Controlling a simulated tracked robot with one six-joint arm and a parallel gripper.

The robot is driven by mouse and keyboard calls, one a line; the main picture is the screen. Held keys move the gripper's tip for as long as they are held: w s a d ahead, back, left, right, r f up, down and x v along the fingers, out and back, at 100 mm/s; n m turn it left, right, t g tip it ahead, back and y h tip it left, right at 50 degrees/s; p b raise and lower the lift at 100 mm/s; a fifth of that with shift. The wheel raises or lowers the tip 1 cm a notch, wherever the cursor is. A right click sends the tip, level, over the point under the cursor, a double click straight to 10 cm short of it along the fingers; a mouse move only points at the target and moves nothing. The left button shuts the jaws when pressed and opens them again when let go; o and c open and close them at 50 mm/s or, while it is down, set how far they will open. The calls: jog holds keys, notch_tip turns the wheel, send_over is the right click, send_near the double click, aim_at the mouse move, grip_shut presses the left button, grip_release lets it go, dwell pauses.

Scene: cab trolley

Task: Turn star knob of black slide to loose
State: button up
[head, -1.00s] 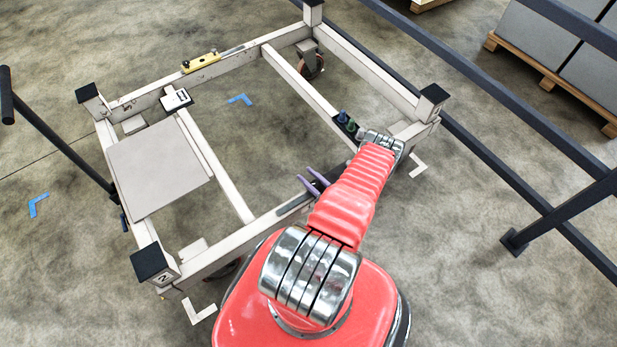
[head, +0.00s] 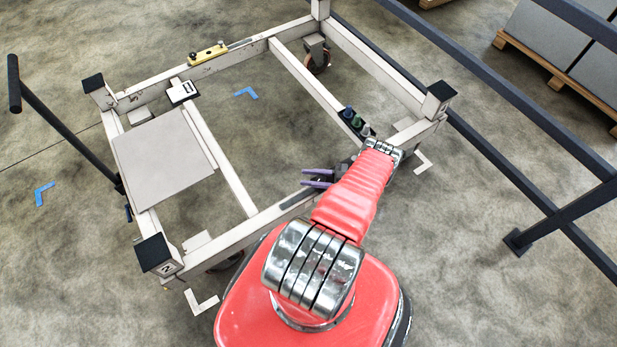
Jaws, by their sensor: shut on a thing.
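My gripper (head: 316,178) shows its two purple fingers over the front rail (head: 243,232) of the pale trolley frame, just left of my red arm. The fingers point left, one beyond the other. They are shut on a small dark thing, which I take to be the star knob; its shape is too small and too covered to make out. A dark slot strip (head: 296,199) runs along the rail beside the fingers. The black slide itself is mostly hidden by my gripper and arm, and I cannot read its position.
Blue, green and grey knobs (head: 355,121) stand on a cross rail close to my wrist. A yellow slide (head: 208,54) sits on the far rail. A grey plate (head: 163,158) and a white box (head: 183,92) are at left. Dark railings (head: 520,110) run along the right.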

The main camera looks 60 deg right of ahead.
aim_at(329, 179)
jog(key=shift+n+y, duration=0.3)
jog(key=shift+y, duration=0.1)
jog(key=o, duration=1.1)
jog(key=shift+c, duration=0.2)
jog(key=shift+v, duration=3.8)
jog(key=shift+r, duration=0.1)
